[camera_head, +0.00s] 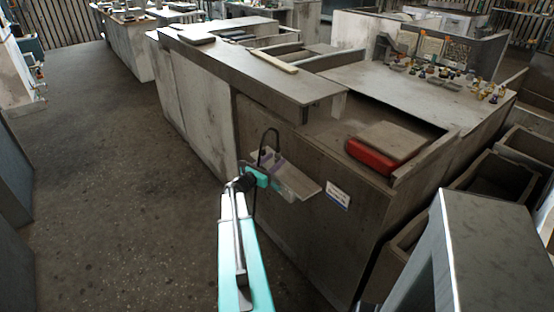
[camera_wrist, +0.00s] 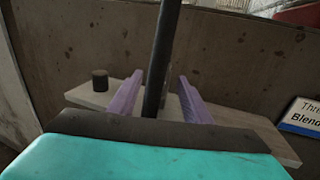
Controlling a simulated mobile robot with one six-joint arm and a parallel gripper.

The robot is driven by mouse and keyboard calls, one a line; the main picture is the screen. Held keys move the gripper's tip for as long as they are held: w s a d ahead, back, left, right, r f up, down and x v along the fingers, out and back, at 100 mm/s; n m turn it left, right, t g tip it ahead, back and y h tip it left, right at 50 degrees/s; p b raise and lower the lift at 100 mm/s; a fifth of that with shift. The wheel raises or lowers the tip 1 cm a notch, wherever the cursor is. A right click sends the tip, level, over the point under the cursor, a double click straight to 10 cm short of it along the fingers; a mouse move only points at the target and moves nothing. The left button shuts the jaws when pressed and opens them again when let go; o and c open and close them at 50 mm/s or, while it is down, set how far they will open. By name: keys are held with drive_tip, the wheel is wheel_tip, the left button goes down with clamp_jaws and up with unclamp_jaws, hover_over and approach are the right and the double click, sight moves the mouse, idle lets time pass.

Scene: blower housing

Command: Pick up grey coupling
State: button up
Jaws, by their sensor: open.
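A small dark grey cylinder, which looks like the grey coupling (camera_wrist: 100,80), stands upright on a pale shelf (camera_wrist: 255,130) in the wrist view. It is left of my gripper (camera_wrist: 160,76), outside the two purple fingers and apart from them. In the head view my gripper (camera_head: 270,160) is over the same small shelf (camera_head: 302,188) on the side of the bench. I cannot make out the coupling there.
The bench's upright panel (camera_wrist: 230,60) rises close behind the shelf. A blue and white label (camera_head: 338,195) is on it, right of the shelf. A red-edged block (camera_head: 370,157) lies in the recess above. Open floor (camera_head: 110,180) lies to the left.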

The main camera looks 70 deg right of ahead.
drive_tip(key=shift+x, duration=1.25)
clamp_jaws()
